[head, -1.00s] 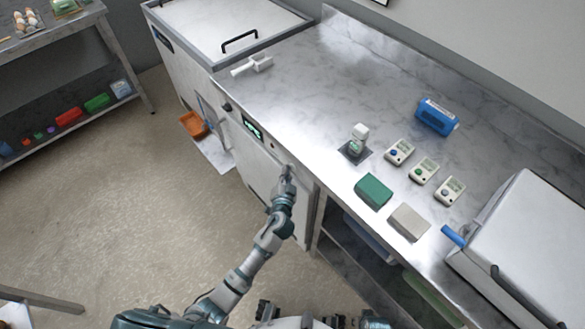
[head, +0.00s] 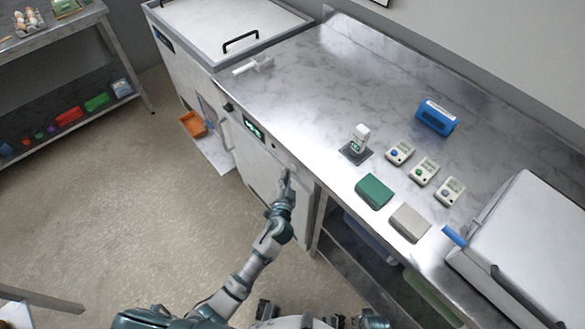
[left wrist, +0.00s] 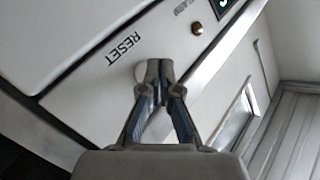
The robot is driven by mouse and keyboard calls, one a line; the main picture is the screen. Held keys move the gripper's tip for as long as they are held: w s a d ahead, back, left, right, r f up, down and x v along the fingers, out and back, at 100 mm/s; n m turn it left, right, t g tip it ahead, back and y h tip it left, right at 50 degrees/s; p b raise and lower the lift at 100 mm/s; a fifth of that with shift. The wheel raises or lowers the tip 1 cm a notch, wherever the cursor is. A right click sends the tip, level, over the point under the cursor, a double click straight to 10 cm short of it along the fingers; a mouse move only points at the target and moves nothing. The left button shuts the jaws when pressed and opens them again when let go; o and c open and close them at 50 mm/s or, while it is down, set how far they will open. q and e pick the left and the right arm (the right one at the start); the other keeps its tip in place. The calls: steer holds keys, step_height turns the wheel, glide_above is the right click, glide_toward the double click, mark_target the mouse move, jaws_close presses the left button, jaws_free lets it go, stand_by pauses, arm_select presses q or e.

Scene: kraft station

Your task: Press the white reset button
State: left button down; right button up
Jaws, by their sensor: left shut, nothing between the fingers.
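The white reset button (left wrist: 140,72) is on the pale front panel (left wrist: 75,65) in the left wrist view, beside the printed word RESET. It is partly hidden behind my left gripper (left wrist: 158,68), whose closed fingertips overlap its right edge. I cannot tell whether they touch it. In the head view my left gripper (head: 288,174) is at the front of the white machine under the counter, right of its green display (head: 253,131). The button cannot be made out there. The left gripper is shut and empty. My right gripper does not show.
A small brass-coloured round part (left wrist: 197,28) is on the panel near the display. The counter (head: 310,100) above holds a green block (head: 374,190), a grey block (head: 410,222), a blue case (head: 437,117) and small meters. Open floor lies to the left.

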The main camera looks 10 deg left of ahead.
arm_select(q)
steer(key=shift+a, duration=0.1)
steer(key=s+a, duration=0.1)
steer(key=s, duration=0.1)
steer(key=s+a+p, duration=0.1)
steer(key=s+a, duration=0.1)
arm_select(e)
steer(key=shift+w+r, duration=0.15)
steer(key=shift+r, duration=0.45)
arm_select(q)
steer(key=shift+f, duration=0.1)
stand_by(0.5)
